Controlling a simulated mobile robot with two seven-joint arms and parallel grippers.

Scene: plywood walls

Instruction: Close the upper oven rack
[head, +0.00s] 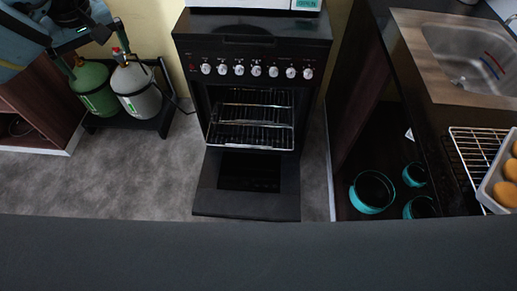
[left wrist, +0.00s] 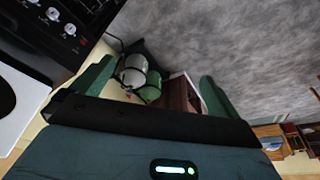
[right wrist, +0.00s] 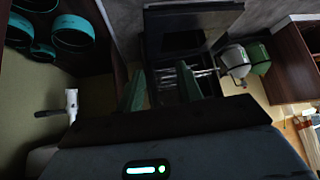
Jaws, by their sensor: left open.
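The black oven (head: 252,45) stands in the middle of the head view with its door (head: 245,198) folded down. A wire rack (head: 250,148) sticks out of the opening above the door; other wire bars show behind it, and I cannot clearly separate the rack levels. The rack is also partly in the right wrist view (right wrist: 203,72), beyond the fingers. My left gripper (left wrist: 155,88) is open and empty; its arm is at the upper left of the head view, left of the oven. My right gripper (right wrist: 161,88) has its fingers apart, with nothing held, and is outside the head view.
Green (head: 92,88) and white (head: 137,88) gas cylinders stand in a black holder left of the oven. A counter with a sink (head: 470,55) is at the right, above teal pots (head: 371,192). A tray (head: 490,185) of brown food sits there. Grey floor before the oven is clear.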

